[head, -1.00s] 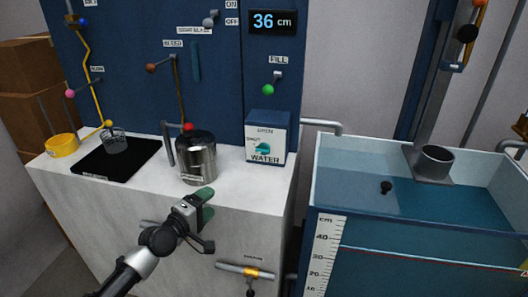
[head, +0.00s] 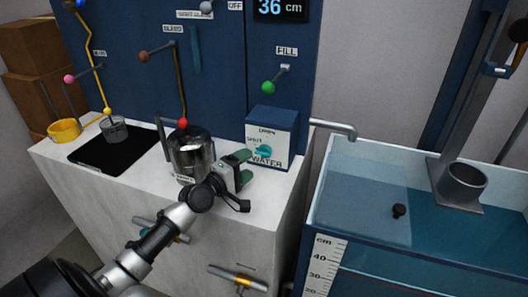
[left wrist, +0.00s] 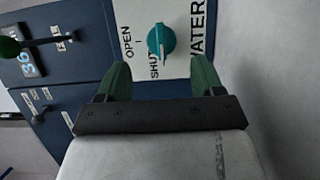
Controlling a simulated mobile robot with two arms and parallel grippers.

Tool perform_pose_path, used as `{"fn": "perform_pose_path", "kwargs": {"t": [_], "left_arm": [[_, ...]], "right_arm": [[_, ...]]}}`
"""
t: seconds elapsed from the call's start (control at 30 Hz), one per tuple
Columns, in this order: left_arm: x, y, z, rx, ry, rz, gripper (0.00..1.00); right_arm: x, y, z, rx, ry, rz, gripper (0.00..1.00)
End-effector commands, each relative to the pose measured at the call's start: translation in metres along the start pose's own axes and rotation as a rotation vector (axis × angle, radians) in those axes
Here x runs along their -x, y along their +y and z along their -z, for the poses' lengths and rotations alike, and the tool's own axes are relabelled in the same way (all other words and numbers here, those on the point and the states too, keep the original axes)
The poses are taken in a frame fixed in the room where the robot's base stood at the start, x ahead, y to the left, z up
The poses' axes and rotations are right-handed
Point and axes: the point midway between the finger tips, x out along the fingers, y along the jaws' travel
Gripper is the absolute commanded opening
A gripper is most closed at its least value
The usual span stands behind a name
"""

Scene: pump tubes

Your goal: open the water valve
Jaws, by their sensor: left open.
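The water valve is a teal knob (head: 264,151) on the white front of a blue box (head: 272,118) labelled WATER, with OPEN and SHUT marks. The knob also shows in the left wrist view (left wrist: 161,42), its pointer toward the SHUT side. My left gripper (head: 243,166) is open, with green fingers, just left of the box in the head view. In the left wrist view its fingers (left wrist: 160,75) are apart, and the knob lies beyond them, near the middle and untouched. My right gripper is not in view.
A black mat (head: 92,152) and a yellow dish (head: 64,130) lie further left. A water tank (head: 330,230) stands right. A pipe (head: 335,127) reaches over it.

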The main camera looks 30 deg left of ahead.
Motion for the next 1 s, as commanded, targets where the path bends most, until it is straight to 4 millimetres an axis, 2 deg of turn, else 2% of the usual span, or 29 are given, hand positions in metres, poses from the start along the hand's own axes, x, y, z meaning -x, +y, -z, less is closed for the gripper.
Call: {"fn": "perform_pose_path", "kwargs": {"t": [0.03,0.17,0.4,0.8,0.87,1.0], "left_arm": [[-0.011,0.002,0.000,0.001,0.001,-0.003,0.67],[-0.034,0.001,0.000,0.001,0.001,-0.002,0.67],[-0.064,-0.001,0.000,0.001,0.000,0.000,0.67],[-0.071,0.000,0.000,0.000,0.000,0.000,0.67],[-0.071,0.000,0.000,0.000,0.000,0.000,0.61],[-0.071,0.000,0.000,-0.001,0.000,0.000,0.40]], "right_arm": [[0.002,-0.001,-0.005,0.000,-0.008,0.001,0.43],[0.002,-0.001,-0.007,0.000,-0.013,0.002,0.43],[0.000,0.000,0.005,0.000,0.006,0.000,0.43],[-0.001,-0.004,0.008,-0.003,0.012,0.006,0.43],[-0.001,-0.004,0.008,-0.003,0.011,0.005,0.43],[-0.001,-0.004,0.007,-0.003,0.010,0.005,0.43]]}}
